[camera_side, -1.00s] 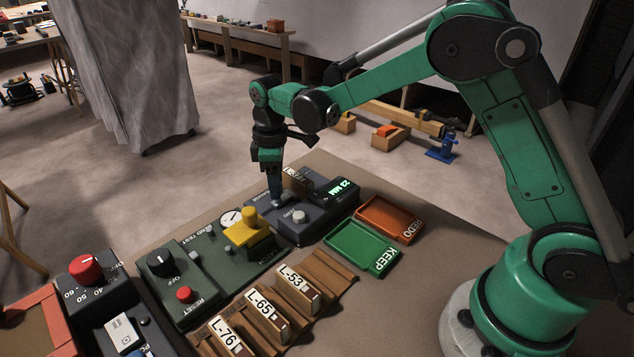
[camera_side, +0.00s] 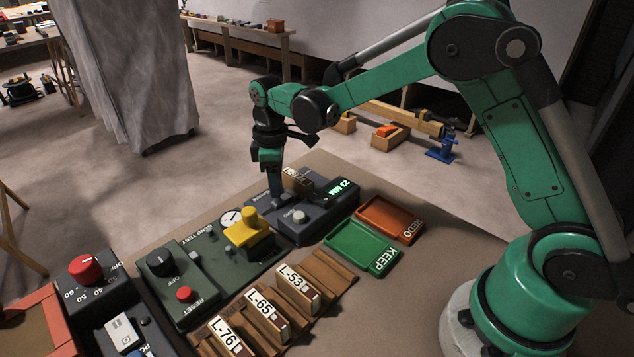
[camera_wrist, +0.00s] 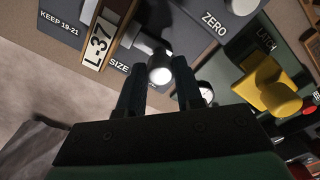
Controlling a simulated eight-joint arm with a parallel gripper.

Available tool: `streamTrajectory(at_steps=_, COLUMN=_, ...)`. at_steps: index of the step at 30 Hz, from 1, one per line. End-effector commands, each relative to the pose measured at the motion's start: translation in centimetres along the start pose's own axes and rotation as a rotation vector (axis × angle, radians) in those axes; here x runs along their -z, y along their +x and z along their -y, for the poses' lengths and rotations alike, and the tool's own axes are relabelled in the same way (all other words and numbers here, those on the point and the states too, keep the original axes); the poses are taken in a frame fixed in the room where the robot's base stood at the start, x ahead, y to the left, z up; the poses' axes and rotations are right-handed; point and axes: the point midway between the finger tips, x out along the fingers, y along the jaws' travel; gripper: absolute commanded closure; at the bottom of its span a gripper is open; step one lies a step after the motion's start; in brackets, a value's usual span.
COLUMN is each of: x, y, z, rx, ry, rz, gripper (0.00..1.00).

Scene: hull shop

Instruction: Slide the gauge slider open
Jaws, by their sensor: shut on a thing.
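The gauge (camera_side: 322,217) is a dark grey box with a lit green display (camera_side: 341,187) that appears to read 23 MM. Its slider has a pale round-topped knob (camera_wrist: 160,70), seen in the wrist view beside the word SIZE. My gripper (camera_side: 277,201) points down at the gauge's left part. In the wrist view my gripper (camera_wrist: 158,84) has one finger on each side of the knob, shut on it. A wooden block labelled L-37 (camera_wrist: 104,42) sits in the gauge beside my fingers. In the side view my fingers hide the knob.
A ZERO button (camera_side: 299,216) is on the gauge's near side. A yellow clamp-like part (camera_side: 247,234) stands on the green test box to the left. Green KEEP (camera_side: 350,250) and orange REDO (camera_side: 378,214) trays lie to the right. A wooden rack (camera_side: 330,268) holds labelled blocks in front.

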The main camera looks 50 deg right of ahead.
Motion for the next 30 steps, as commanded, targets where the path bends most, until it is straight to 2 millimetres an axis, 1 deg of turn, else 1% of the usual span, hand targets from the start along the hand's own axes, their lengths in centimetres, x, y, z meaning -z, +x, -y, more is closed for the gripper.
streamTrajectory(at_steps=16, x=0.0, y=-0.1, z=0.0, rx=0.000, ry=0.000, rz=0.001, gripper=1.00)
streamTrajectory(at_steps=22, x=1.2, y=-0.1, z=1.2, rx=0.000, ry=-0.004, rz=0.000, gripper=1.00)
streamTrajectory(at_steps=29, x=1.4, y=0.0, z=1.4, rx=0.004, ry=-0.004, rz=-0.004, gripper=1.00)
streamTrajectory(at_steps=30, x=1.4, y=0.0, z=1.4, rx=0.004, ry=-0.005, rz=-0.004, gripper=0.64)
